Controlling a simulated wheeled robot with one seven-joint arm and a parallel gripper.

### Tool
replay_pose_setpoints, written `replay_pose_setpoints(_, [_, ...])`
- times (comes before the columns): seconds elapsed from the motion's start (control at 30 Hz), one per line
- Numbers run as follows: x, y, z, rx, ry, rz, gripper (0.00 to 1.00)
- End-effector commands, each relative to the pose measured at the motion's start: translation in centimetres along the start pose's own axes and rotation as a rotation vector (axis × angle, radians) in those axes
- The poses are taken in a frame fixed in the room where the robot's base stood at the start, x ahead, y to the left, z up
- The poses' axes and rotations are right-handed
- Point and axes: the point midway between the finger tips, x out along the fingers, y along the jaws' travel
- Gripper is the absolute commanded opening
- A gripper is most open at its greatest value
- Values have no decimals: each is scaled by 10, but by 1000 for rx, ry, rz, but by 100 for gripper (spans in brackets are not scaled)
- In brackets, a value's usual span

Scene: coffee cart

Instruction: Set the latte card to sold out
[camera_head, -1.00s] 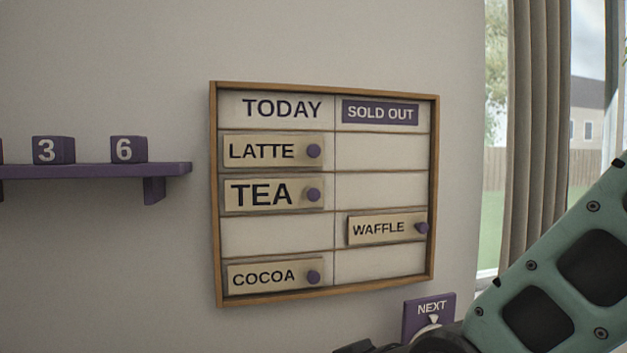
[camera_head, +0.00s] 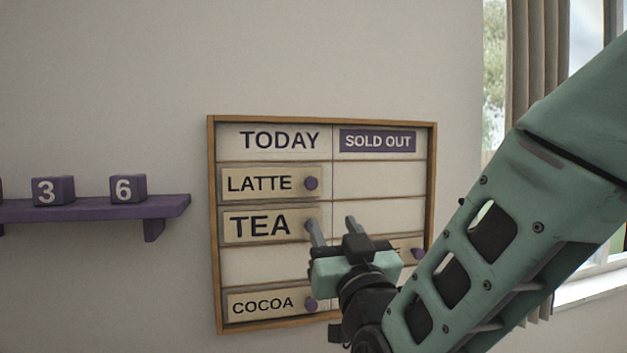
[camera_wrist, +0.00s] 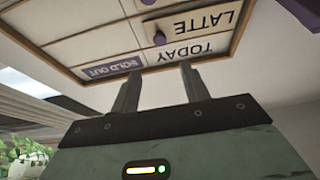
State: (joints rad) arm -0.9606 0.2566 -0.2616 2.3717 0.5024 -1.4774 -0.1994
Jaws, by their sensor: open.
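The latte card (camera_head: 257,184) sits in the TODAY column of the menu board (camera_head: 212,220), in the top row, with a purple knob at its right end. The cell to its right, under the SOLD OUT label (camera_head: 378,141), is empty. In the wrist view the latte card (camera_wrist: 205,20) and its knob show upside down, beyond the fingertips. My gripper (camera_head: 334,227) is open and empty in front of the board. In the head view it overlaps the area right of the tea card's knob and hides part of the waffle card.
The tea card (camera_head: 262,225) and cocoa card (camera_head: 262,304) are in the TODAY column. The waffle card (camera_head: 405,250) is in the SOLD OUT column. A purple shelf (camera_head: 90,209) with number cubes is at left; a curtain (camera_head: 535,60) and window are at right.

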Motion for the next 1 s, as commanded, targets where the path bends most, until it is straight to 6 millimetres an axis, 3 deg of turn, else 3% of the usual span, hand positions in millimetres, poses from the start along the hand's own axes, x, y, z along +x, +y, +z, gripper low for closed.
replay_pose_setpoints(0.3, [70,0,-4,-2,-1,1,45])
replay_pose_setpoints(0.6, [123,0,-3,-1,-2,0,45])
replay_pose_setpoints(0.8, [139,0,-1,0,-2,-1,45])
replay_pose_setpoints(1.0, [141,0,0,1,-2,-1,45])
